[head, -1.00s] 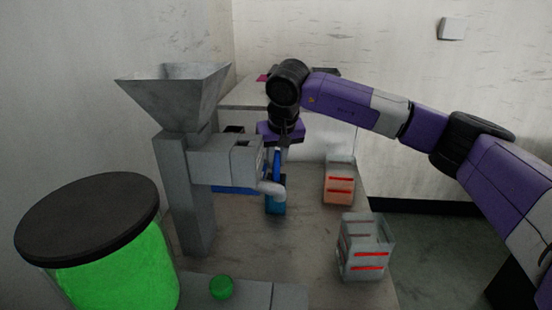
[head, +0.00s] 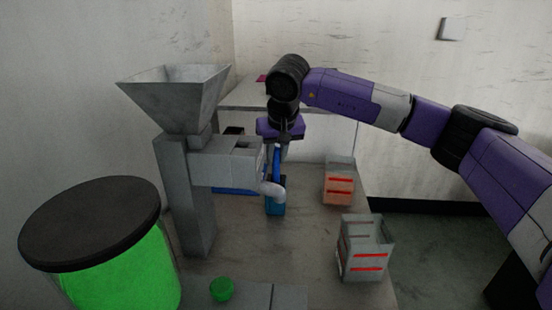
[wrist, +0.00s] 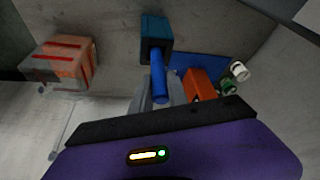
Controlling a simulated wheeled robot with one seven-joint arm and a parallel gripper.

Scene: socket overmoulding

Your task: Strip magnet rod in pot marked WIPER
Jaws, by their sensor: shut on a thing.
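My gripper (wrist: 161,92) is shut on a blue rod (wrist: 159,72), seen close in the wrist view. The rod points away from the fingers toward a teal-blue pot (wrist: 155,27); I cannot tell whether its far end is inside the pot. In the head view my gripper (head: 281,147) is above the bench, with the blue rod (head: 276,163) hanging upright below it and over the blue pot (head: 276,209). No WIPER marking is readable on the pot.
Two red-striped bins (head: 339,183) (head: 365,258) stand right. An orange block (wrist: 199,84) lies near a blue tray (wrist: 205,64). A green-filled drum (head: 120,265) is front left.

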